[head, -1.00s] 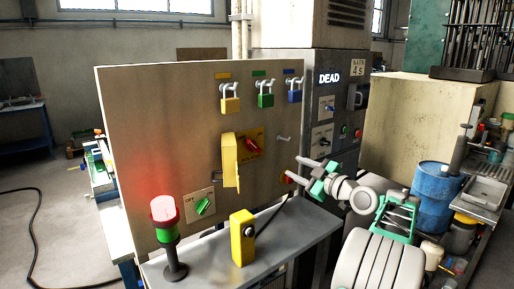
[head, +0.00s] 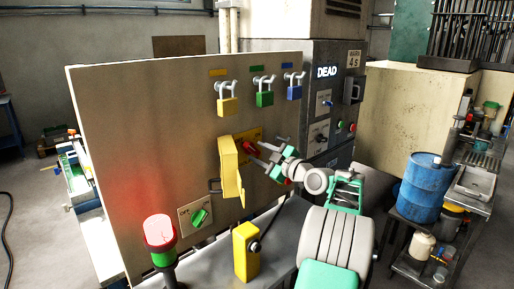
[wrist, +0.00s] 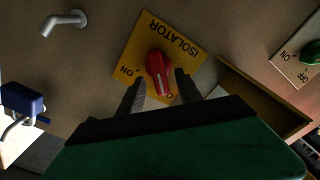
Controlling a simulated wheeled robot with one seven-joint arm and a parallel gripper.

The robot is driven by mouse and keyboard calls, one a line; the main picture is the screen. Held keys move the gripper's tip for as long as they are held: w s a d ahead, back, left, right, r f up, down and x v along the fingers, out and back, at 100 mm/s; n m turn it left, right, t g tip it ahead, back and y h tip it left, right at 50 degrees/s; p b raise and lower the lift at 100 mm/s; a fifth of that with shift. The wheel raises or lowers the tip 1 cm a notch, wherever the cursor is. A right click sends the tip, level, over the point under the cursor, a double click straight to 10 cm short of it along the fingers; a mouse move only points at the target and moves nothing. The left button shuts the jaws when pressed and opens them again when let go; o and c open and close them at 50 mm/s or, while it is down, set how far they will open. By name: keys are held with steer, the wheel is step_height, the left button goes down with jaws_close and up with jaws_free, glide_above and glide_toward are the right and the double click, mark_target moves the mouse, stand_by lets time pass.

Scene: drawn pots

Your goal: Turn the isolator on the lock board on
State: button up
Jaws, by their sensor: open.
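The lock board (head: 110,130) stands ahead of me. Its isolator is a red knob (wrist: 158,72) on a yellow plate (wrist: 135,42) lettered ISOLATOR, upside down in the wrist view. The knob's pale-marked end points down there; an ON label shows at the left, and other lettering is partly hidden by a finger. In the head view the knob (head: 249,147) is just left of my gripper (head: 258,154). My gripper (wrist: 161,84) is open, with its fingertips on either side of the knob's lower end. I cannot tell whether they touch it. The yellow cover (head: 230,170) stands swung out beside the plate.
Yellow (head: 228,106), green (head: 264,98) and blue (head: 293,92) padlocks hang above. A green switch (head: 200,217) is lower left. A lamp post (head: 159,231) glows red, and a yellow box (head: 246,252) stands on the bench in front. The cabinet sign (head: 327,72) reads DEAD.

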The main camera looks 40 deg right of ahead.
steer(key=shift+w, duration=0.8)
steer(key=shift+c, duration=0.3)
